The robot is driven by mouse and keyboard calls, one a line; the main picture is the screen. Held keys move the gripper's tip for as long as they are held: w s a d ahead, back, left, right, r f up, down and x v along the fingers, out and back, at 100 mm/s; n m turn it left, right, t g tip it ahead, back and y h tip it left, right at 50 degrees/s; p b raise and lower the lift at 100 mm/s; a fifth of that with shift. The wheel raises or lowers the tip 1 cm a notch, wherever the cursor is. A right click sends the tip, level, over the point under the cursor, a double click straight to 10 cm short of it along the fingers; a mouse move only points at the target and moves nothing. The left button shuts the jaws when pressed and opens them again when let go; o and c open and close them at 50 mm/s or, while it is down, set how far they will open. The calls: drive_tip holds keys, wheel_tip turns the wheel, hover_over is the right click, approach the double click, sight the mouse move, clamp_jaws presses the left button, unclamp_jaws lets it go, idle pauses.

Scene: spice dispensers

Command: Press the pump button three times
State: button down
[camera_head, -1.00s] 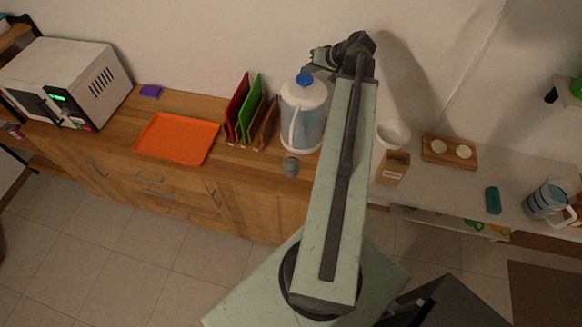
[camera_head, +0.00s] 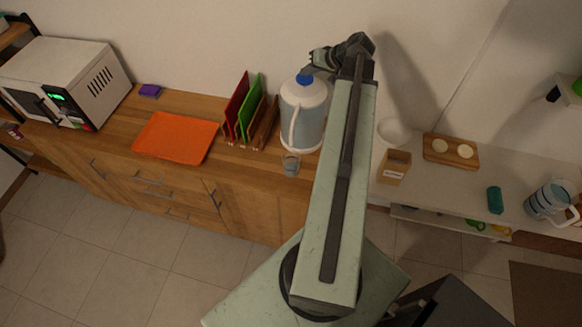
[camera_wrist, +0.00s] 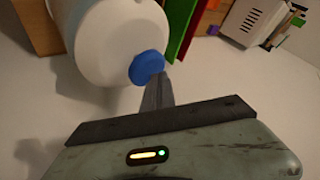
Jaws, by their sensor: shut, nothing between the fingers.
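A white pump dispenser (camera_head: 303,112) with a see-through, bluish body stands on the wooden counter. Its blue pump button (camera_head: 304,79) is on top; the dispenser's white top (camera_wrist: 115,40) and the blue button (camera_wrist: 146,68) also show in the wrist view. My gripper (camera_head: 311,71) is shut and empty, with its fingertips at the button's upper right edge. In the wrist view the closed fingers (camera_wrist: 159,82) overlap the button's edge and appear to touch it. A small clear cup (camera_head: 291,165) with a bluish tint stands below the dispenser's front.
Red and green boards (camera_head: 245,106) stand in a rack just left of the dispenser. An orange tray (camera_head: 176,137) lies further left, beside a white microwave (camera_head: 66,80). A white bowl (camera_head: 393,131) and a small box (camera_head: 394,167) stand to the right.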

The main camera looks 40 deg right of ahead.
sight(307, 78)
drive_tip(key=shift+f+b, duration=0.6)
drive_tip(key=shift+f, duration=0.05)
idle(0.3)
drive_tip(key=shift+r+p, duration=1.3)
wheel_tip(307, 78, up, 6)
drive_tip(key=p, duration=0.6)
idle(1.8)
wheel_tip(307, 78, down, 6)
drive_tip(key=b, duration=0.6)
drive_tip(key=shift+f, duration=0.15)
